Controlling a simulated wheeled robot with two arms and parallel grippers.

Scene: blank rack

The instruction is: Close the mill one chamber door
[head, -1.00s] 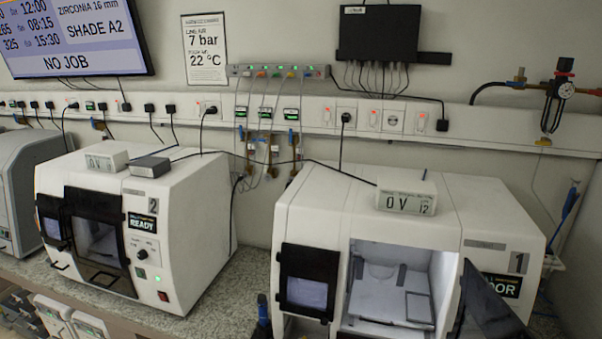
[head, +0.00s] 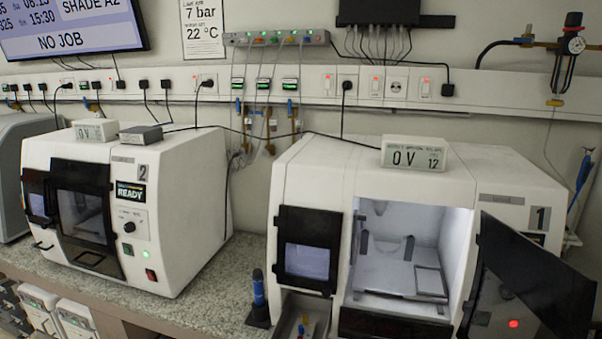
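Mill one (head: 325,180) is the white machine on the right, with the number 1 on its front. Its chamber (head: 395,255) is open and shows a pale interior with a small frame on its floor. The black chamber door (head: 535,275) stands swung out to the right of the opening, angled toward me. Neither of my grippers is in view.
Mill two (head: 190,190), marked READY, stands to the left with its door shut. A blue-handled tool (head: 258,290) stands on the speckled counter (head: 215,290) between the mills. A small display box (head: 413,154) sits on top of mill one.

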